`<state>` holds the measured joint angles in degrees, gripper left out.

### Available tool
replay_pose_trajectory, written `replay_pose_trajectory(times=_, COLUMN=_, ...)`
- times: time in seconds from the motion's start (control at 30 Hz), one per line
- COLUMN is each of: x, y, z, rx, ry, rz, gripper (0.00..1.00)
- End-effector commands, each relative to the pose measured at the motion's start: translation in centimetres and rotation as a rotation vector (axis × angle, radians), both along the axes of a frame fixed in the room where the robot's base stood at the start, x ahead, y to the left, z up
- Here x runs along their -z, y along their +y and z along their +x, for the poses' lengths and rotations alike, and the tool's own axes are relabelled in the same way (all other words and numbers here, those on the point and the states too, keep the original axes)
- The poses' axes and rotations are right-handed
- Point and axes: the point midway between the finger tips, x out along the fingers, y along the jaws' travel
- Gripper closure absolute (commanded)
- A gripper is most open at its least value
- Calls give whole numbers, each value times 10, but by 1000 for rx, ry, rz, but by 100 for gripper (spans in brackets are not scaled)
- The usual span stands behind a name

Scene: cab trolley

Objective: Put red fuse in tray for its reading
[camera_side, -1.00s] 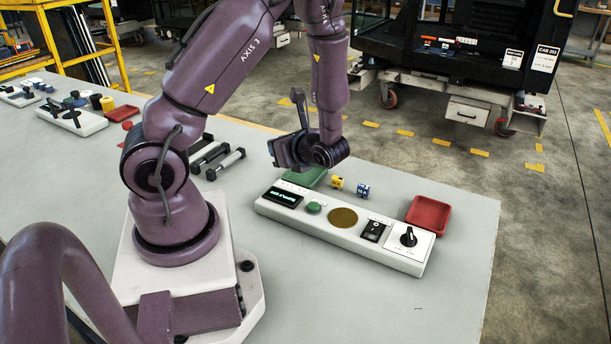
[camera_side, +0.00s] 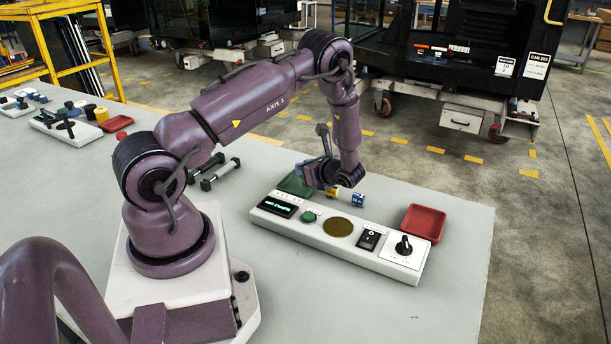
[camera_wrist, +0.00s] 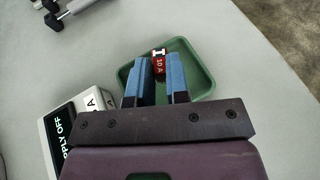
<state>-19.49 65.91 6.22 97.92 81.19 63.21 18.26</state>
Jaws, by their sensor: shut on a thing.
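The red fuse (camera_wrist: 158,62), marked 10 A, shows between the blue fingertips of my gripper (camera_wrist: 161,74) in the wrist view. My gripper is shut on it, over the green tray (camera_wrist: 204,70). I cannot tell whether the fuse touches the tray floor. In the side view my gripper (camera_side: 314,177) is low at the green tray (camera_side: 292,187) and partly covers it; the fuse is hidden there. A red tray (camera_side: 424,222) stands at the right end of the console (camera_side: 290,224), whose display (camera_side: 277,206) reads SUPPLY OFF in the wrist view (camera_wrist: 65,138).
A yellow fuse (camera_side: 333,193) and a blue fuse (camera_side: 358,200) stand behind the console, close to my gripper. The console carries a green button (camera_side: 308,216), brass disc (camera_side: 339,227), rocker switch (camera_side: 368,239) and knob (camera_side: 403,245). The table front is clear.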

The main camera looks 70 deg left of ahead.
Motion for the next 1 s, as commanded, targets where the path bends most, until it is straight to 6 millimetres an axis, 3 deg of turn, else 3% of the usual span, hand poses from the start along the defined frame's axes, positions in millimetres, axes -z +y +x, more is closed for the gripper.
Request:
replay_pose_trajectory(times=0.13, x=19, y=0, z=-1, rx=0, ry=2, rz=-1, gripper=100)
replay_pose_trajectory(times=0.5, x=23, y=-1, z=-1, rx=0, ry=1, rz=0, gripper=100)
replay_pose_trajectory(times=0.53, x=24, y=-1, z=-1, rx=0, ry=1, rz=0, gripper=82)
replay_pose_trajectory(times=0.63, x=23, y=-1, z=-1, rx=0, ry=0, rz=-1, gripper=59)
replay_pose_trajectory(times=1.0, x=19, y=-4, z=1, rx=2, ry=-1, rz=-1, gripper=59)
